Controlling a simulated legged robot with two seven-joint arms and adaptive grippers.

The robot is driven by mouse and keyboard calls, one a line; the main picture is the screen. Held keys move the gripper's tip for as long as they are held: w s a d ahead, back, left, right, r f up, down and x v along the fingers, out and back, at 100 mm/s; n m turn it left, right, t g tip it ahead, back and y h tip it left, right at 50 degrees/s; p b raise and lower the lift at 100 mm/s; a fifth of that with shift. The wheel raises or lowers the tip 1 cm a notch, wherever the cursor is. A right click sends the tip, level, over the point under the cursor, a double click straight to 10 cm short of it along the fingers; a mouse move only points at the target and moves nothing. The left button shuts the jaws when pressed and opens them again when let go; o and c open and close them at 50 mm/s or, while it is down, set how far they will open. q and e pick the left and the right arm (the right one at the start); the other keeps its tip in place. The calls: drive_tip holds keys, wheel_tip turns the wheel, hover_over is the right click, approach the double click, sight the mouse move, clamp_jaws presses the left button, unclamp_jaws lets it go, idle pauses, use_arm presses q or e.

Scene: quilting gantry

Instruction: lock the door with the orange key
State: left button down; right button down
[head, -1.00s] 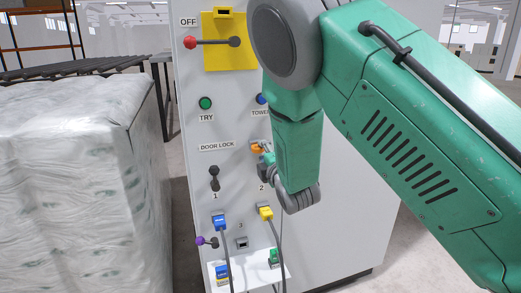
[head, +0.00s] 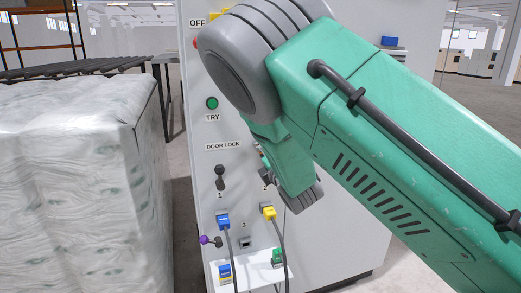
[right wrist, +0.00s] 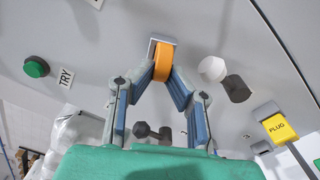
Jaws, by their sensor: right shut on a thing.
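The orange key (right wrist: 162,62) shows in the right wrist view at a grey-framed slot on the light panel. My right gripper (right wrist: 161,76) is shut on it, one fingertip at each side. How deep the key sits in the slot is hidden. In the head view my right gripper (head: 263,168) is at the panel, right of the DOOR LOCK label (head: 223,146). My arm hides the key there. A dark lever (head: 220,177) at position 1 stands left of the gripper. My left gripper is not in view.
A green TRY button (head: 212,103) is above. Below are a blue plug (head: 223,220), a yellow plug (head: 269,213), both with hanging cables, and a purple-knobbed lever (head: 207,240). A wrapped pallet load (head: 75,190) stands close at the left.

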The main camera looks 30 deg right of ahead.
drive_tip(key=shift+s+d+r, duration=0.1)
drive_tip(key=shift+d, duration=0.3)
drive_tip(key=n, duration=0.3)
drive_tip(key=shift+d+n, duration=0.1)
drive_tip(key=shift+n, duration=0.3)
drive_tip(key=n+y, duration=0.1)
drive_tip(key=n, duration=0.3)
drive_tip(key=n, duration=0.4)
drive_tip(key=shift+s+d+f+g, duration=0.1)
drive_tip(key=shift+f+g, duration=0.1)
drive_tip(key=shift+g, duration=0.1)
